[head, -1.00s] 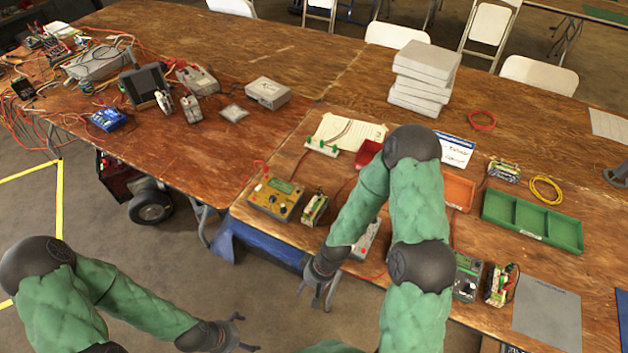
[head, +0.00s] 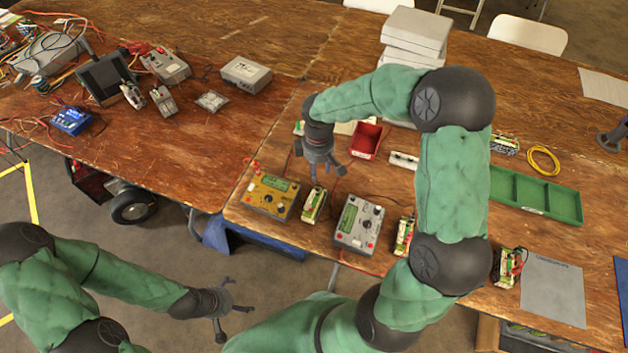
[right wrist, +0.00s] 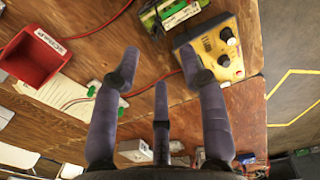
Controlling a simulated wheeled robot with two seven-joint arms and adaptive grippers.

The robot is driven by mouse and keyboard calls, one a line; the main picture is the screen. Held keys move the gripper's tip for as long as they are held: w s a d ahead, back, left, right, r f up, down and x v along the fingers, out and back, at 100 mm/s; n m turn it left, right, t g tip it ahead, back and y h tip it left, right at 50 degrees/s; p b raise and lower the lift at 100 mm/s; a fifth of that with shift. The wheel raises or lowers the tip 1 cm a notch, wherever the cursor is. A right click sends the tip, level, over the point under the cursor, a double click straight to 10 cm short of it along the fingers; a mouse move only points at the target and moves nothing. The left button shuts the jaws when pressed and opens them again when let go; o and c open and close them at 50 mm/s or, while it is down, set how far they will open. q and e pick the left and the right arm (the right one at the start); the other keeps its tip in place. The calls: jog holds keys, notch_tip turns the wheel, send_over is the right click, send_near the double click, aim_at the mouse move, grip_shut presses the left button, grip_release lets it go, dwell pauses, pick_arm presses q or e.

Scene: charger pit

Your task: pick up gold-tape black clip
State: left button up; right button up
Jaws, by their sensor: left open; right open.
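I cannot make out the gold-tape black clip for certain in either current view. My right gripper (head: 322,172) hangs open and empty above the table, fingers down, behind the yellow charger (head: 268,196) and left of the red bin (head: 366,140). In the right wrist view its spread fingers (right wrist: 161,72) have nothing between them. A battery pack with green ends (head: 313,205) lies beside the yellow charger; it also shows at the top of the wrist view (right wrist: 178,14). My left gripper (head: 232,305) is open and empty over the floor, in front of the table.
A grey charger (head: 358,222) and another battery pack (head: 403,236) stand near the table's front edge. A green tray (head: 535,196), a yellow cable coil (head: 543,160) and a grey mat (head: 553,290) lie to the right. A red lead (right wrist: 150,85) runs below my right fingers.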

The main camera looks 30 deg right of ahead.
aim_at(318, 184)
notch_tip(318, 184, down, 5)
jog(key=shift+w+r+b, duration=0.1)
jog(key=shift+w+b, duration=0.05)
jog(key=shift+b, duration=0.4)
jog(key=shift+f, duration=0.55)
jog(key=f+b, duration=0.1)
jog(key=f, duration=0.3)
jog(key=shift+w+d+f+b, duration=0.1)
jog(key=shift+d+b, duration=0.1)
jog(key=shift+b, duration=0.2)
jog(key=c, duration=0.9)
